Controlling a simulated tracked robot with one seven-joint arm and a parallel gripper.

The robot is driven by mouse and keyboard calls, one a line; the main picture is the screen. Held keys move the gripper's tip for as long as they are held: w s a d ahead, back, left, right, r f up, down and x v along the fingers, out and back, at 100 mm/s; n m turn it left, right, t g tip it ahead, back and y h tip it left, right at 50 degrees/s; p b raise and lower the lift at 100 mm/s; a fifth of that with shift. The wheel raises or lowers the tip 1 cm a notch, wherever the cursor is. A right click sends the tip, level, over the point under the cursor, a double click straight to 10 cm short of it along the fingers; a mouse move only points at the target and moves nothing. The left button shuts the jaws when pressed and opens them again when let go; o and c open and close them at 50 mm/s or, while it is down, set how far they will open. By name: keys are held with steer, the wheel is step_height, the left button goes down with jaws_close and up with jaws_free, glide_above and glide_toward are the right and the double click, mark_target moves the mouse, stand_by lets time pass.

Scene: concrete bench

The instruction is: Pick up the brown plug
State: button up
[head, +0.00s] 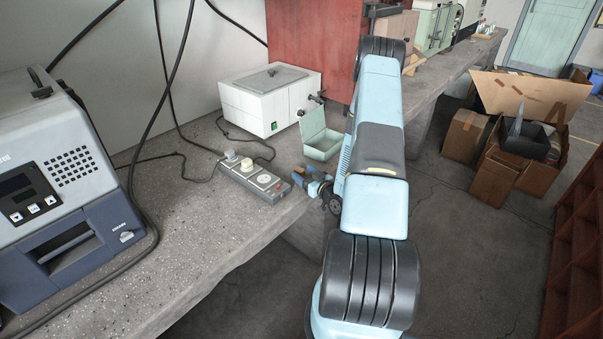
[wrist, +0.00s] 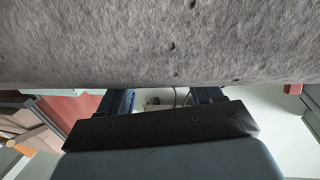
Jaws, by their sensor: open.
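A grey power strip (head: 272,191) lies on the bench in the head view. Neither is clearly brown; I cannot tell for sure which is the brown plug. My gripper (head: 299,175) is at the bench's edge, just right of the strip's near end, apart from both plugs. In the wrist view the dark blue fingers of my gripper (wrist: 164,98) are spread, with no object held. Small things between them are too small to tell.
A green open box (head: 321,148) stands just behind my gripper, with a white box-shaped device (head: 270,100) beyond it. A large grey-blue machine (head: 65,190) fills the left. Black cables cross the bench. Bare bench (head: 195,225) lies in front of the strip.

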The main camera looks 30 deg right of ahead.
mark_target(298, 168)
steer(key=shift+w+a, duration=0.2)
steer(key=shift+w, duration=0.75)
steer(key=shift+w+a, duration=0.15)
steer(key=shift+w, duration=0.8)
steer(key=shift+w+r, duration=0.1)
jaws_close()
steer(key=shift+r, duration=0.1)
